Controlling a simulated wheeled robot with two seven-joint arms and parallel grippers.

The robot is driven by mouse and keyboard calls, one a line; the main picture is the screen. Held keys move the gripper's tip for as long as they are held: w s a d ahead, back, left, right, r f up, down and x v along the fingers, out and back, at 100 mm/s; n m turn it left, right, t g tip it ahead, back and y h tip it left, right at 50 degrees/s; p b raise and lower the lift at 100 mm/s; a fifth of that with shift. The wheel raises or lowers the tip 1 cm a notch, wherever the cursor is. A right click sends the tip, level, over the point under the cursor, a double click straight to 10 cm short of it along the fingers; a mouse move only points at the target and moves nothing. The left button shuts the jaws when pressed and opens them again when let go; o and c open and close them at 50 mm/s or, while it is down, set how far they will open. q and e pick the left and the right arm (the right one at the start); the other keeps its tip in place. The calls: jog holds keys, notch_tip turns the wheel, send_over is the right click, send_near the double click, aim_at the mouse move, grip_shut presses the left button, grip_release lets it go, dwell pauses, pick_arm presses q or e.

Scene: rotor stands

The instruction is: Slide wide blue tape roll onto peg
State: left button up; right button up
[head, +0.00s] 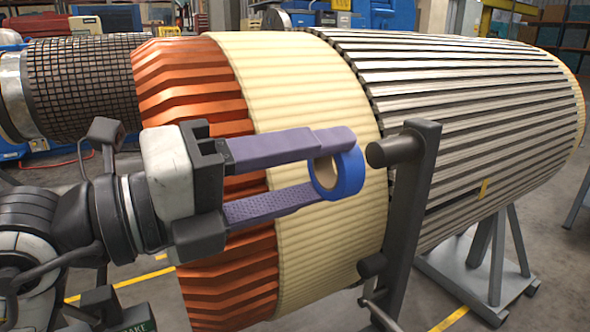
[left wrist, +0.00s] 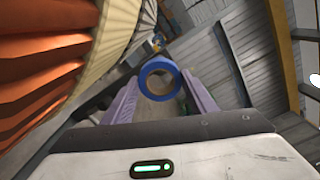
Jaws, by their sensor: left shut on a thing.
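The wide blue tape roll (head: 350,174) is held at the fingertips of my left gripper (head: 328,166). The purple fingers are shut on it, one above and one below, in front of the rotor's cream band. In the left wrist view the roll (left wrist: 143,78) shows as a ring with its open hole facing the camera. A dark peg (head: 388,151) sticks out to the left from the upper part of a grey upright post (head: 412,215). The roll is just left of the peg's end and appears apart from it. My right gripper is out of view.
A large rotor (head: 460,110) with copper, cream and grey bands lies close behind the gripper. A lower peg (head: 371,266) is on the same post. A grey stand (head: 480,270) is at the right. Another rotor (head: 75,85) lies at the back left.

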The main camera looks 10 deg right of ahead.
aim_at(372, 155)
pick_arm(q)
jog(key=shift+x, duration=0.95)
jog(key=shift+d, duration=0.2)
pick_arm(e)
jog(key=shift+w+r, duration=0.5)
pick_arm(q)
jog(key=shift+w+d, duration=0.2)
jog(key=shift+d, duration=0.25)
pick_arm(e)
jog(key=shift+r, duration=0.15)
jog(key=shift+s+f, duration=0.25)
pick_arm(q)
jog(key=shift+w+d+p, duration=0.1)
jog(key=shift+d+p, duration=0.1)
jog(key=shift+p, duration=0.1)
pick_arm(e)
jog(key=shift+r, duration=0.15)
pick_arm(q)
jog(key=shift+w+d, duration=0.1)
jog(key=shift+d, duration=0.2)
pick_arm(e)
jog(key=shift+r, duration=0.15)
pick_arm(q)
jog(key=shift+w+d, duration=0.1)
jog(key=shift+d, duration=0.1)
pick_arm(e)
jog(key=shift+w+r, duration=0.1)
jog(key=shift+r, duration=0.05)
pick_arm(q)
jog(key=shift+d, duration=0.1)
